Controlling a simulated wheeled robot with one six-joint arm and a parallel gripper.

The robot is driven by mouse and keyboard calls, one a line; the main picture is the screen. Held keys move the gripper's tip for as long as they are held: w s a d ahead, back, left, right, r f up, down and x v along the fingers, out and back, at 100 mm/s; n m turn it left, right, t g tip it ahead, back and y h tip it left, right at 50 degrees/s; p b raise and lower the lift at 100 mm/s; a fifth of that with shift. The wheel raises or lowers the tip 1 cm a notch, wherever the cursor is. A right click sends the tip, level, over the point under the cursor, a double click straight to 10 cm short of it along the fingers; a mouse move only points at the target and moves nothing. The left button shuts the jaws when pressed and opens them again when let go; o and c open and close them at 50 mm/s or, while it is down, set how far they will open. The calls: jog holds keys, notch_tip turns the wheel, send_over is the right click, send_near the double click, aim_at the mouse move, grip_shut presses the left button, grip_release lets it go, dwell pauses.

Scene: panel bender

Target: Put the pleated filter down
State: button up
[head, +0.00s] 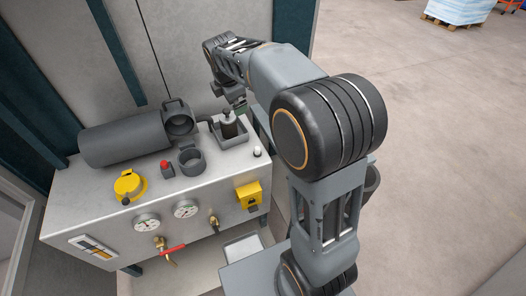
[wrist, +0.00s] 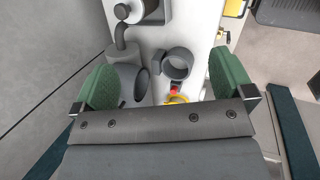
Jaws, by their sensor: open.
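The pleated filter appears to be the small dark cylinder with a narrow top (head: 229,129), standing upright in a square grey tray (head: 236,143) on the bench top in the head view. Its pleats are too small to make out. A cylinder in a dark tray, cut off by the top edge there, is probably the filter (wrist: 151,9).
A large grey canister (head: 122,138) lies on the bench (head: 85,200), its open end near the tray. A grey ring cup (head: 191,160), a red button (head: 164,166) and a yellow cap (head: 129,186) stand nearby. The wall is close behind.

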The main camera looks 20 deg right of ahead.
jog(key=s+f+m+y, duration=0.1)
jog(key=s+f+m, duration=0.2)
jog(key=s+m, duration=1.6)
jog(key=s, duration=0.5)
jog(key=shift+d+m+t+y, duration=0.3)
jog(key=shift+d+m+t, duration=0.1)
jog(key=shift+f+b, duration=0.3)
